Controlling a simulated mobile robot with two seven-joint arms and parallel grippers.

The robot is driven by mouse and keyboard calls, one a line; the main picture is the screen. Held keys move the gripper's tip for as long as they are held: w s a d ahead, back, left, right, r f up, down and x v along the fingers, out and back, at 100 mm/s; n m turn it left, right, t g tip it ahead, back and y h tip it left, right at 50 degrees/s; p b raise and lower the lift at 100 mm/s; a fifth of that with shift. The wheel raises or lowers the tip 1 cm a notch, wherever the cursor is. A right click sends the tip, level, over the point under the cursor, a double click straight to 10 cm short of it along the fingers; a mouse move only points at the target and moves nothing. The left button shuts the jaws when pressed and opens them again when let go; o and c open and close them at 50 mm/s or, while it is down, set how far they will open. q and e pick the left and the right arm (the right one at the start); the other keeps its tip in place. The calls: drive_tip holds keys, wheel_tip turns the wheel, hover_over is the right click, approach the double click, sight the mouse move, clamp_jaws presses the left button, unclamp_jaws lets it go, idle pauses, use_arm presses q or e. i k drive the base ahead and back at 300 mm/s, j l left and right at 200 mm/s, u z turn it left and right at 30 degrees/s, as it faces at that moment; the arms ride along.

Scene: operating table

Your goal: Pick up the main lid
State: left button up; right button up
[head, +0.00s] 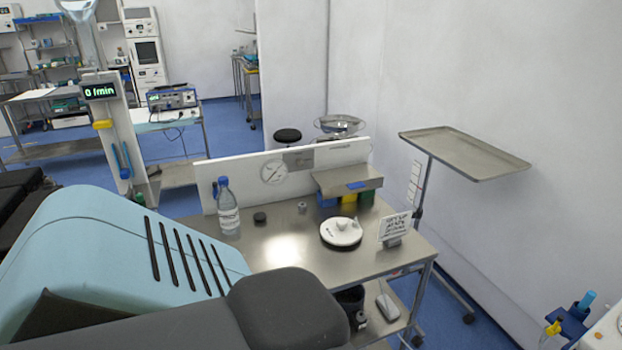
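A white round lid (341,232) with a raised knob and a dark rim lies on the steel table (285,253), right of its middle. I take it for the main lid; whether it sits on something low or flat on the steel is hard to tell. A small black round cap (260,217) lies farther left on the same table, beside a clear water bottle (228,207) with a blue cap. Neither of my grippers shows in the head view.
A small printed sign (394,228) stands close to the lid's right. A steel shelf with coloured boxes (348,197) is behind it. A small metal piece (302,207) lies left of the shelf. An empty tray stand (463,153) is at right. Dark padding (287,310) fills the foreground.

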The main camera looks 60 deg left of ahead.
sight(343, 231)
drive_tip(key=i+j+u, duration=0.1)
drive_tip(key=u, duration=1.55)
